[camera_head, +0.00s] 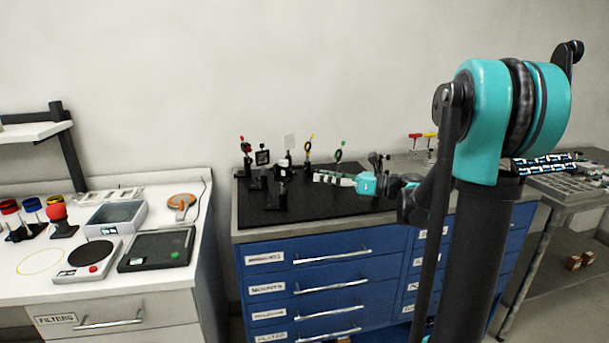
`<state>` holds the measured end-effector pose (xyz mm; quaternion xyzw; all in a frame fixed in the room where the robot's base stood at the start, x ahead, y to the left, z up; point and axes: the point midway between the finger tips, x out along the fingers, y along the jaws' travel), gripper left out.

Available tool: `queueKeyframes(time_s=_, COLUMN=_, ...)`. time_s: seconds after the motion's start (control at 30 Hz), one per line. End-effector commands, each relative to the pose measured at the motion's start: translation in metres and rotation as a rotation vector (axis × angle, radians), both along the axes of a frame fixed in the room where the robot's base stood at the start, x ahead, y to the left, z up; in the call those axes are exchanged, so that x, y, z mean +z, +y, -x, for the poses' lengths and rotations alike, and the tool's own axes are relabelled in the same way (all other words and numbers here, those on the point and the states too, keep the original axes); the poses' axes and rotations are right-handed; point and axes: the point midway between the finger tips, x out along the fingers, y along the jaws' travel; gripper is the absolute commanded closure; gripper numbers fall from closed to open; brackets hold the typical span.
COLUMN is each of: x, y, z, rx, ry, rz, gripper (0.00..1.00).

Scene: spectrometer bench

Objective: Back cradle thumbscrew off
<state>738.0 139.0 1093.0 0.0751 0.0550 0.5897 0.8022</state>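A black breadboard (310,208) lies on the blue drawer cabinet and carries several small optical mounts. A mount with a dark body (284,165) stands near its middle, with a white card (290,141) behind it. I cannot make out which mount is the back cradle, and its thumbscrew is too small to tell. My gripper (316,177) reaches in from the right, low over the breadboard, with its fingers pointing left. Its tips are just right of the middle mounts; I cannot tell whether they touch anything. The finger gap is too small to read.
Posts with a yellow ring (309,143) and a green ring (339,152) stand behind my gripper. A dark framed mount (262,157) stands left. The breadboard's front is mostly clear.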

Motion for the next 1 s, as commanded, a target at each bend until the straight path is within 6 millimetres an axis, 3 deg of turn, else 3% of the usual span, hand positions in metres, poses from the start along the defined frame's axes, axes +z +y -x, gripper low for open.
queueKeyframes(time_s=0.2, x=0.0, y=0.039, z=-0.011, rx=0.003, ry=0.0, rz=0.0, gripper=0.65)
queueKeyframes(time_s=0.4, x=0.0, y=0.06, z=-0.018, rx=0.002, ry=0.0, rz=0.001, gripper=0.65)
queueKeyframes(time_s=0.8, x=0.0, y=0.066, z=-0.021, rx=-0.001, ry=-0.001, rz=0.0, gripper=0.65)
queueKeyframes(time_s=1.0, x=0.0, y=0.066, z=-0.02, rx=-0.001, ry=-0.001, rz=0.0, gripper=0.9)
